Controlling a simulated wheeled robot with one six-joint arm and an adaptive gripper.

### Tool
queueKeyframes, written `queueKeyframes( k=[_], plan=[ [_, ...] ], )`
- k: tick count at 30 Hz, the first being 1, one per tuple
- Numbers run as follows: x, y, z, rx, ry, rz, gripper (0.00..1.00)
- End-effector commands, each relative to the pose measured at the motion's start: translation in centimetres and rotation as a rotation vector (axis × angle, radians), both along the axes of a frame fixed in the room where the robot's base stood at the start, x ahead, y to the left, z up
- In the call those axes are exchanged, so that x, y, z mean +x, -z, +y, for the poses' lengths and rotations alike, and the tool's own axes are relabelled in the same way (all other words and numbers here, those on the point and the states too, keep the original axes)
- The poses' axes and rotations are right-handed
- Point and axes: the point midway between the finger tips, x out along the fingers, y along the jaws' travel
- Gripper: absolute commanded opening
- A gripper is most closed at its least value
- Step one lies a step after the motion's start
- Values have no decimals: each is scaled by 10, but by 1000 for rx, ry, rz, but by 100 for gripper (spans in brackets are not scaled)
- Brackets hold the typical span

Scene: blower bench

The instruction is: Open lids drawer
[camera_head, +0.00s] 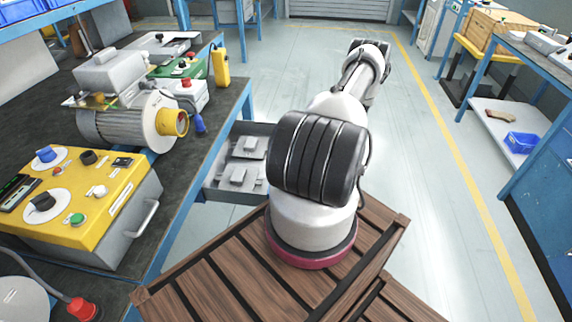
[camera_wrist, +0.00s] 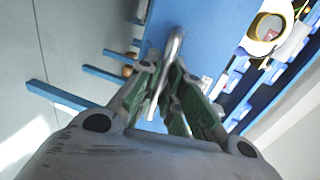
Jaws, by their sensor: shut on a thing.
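A grey drawer (camera_head: 236,194) sticks out from under the left workbench in the head view, with flat grey lid-like pieces (camera_head: 239,176) inside. Its right end is hidden behind my arm. In the wrist view, a shiny metal bar handle (camera_wrist: 168,72) stands off a blue front panel (camera_wrist: 203,42). My gripper (camera_wrist: 166,88) has its green-padded fingers on both sides of this bar and is shut on it. My gripper is hidden behind my arm in the head view.
The left workbench (camera_head: 225,105) carries a yellow control box (camera_head: 90,195), a blower motor (camera_head: 125,125) and a yellow upright block (camera_head: 221,67). Another blue-framed bench (camera_head: 545,150) stands on the right. The floor between (camera_head: 430,200) is clear.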

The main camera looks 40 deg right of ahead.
Motion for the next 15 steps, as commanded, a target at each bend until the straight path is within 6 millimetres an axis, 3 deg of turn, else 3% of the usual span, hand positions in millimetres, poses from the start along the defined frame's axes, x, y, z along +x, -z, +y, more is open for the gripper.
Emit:
queueKeyframes(
  k=[7,8,11,15],
  plan=[
    [0,1,0,-1,0,2,0],
    [0,1,0,-1,0,2,13],
    [0,1,0,-1,0,1,31],
    [0,0,0,-1,0,1,32]
  ],
)
